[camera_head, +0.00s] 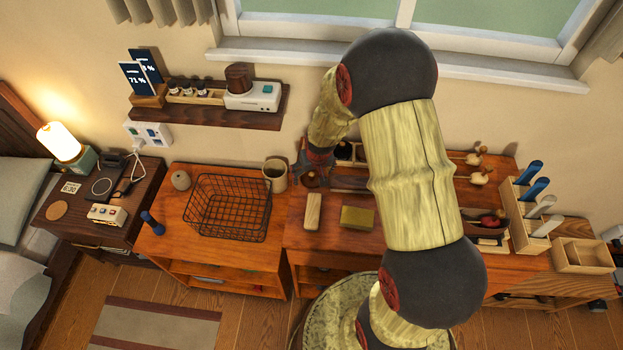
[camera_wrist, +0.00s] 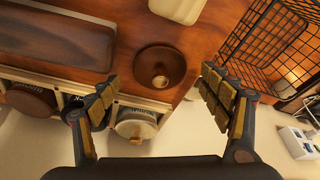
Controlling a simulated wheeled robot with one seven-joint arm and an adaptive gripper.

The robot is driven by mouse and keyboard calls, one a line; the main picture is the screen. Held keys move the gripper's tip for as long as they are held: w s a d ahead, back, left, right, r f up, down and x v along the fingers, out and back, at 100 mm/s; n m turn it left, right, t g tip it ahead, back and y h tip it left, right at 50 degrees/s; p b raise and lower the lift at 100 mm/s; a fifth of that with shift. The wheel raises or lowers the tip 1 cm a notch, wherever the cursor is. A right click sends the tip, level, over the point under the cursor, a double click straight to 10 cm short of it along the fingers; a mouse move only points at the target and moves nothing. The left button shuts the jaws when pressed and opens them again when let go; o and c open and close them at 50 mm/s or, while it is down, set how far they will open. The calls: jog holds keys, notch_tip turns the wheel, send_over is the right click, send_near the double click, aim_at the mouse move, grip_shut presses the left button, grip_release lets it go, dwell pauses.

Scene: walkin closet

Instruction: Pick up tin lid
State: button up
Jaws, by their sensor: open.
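A dark brown round lid with a small knob (camera_wrist: 158,62), which looks like the tin lid, lies on the wooden surface in the wrist view. In the head view the lid (camera_head: 311,181) shows just below my gripper (camera_head: 316,162). My gripper (camera_wrist: 161,84) is open and empty, with one finger on each side of the lid in the picture. Whether the fingers touch it I cannot tell. A rack (camera_wrist: 115,101) beside the lid holds tins, one with a dark brown lid (camera_wrist: 32,101) and one pale tin with a knobbed top (camera_wrist: 136,126).
A black wire basket (camera_wrist: 262,40) stands close on the right in the wrist view; the head view shows this basket (camera_head: 228,208) too. A dark tray (camera_wrist: 62,36), a wooden block (camera_head: 313,211) and a greenish block (camera_head: 357,217) lie nearby.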

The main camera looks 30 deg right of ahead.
jog(key=shift+w+f, duration=0.2)
jog(key=shift+f, duration=0.4)
jog(key=shift+c, duration=0.8)
jog(key=c, duration=0.7)
jog(key=shift+c, duration=0.3)
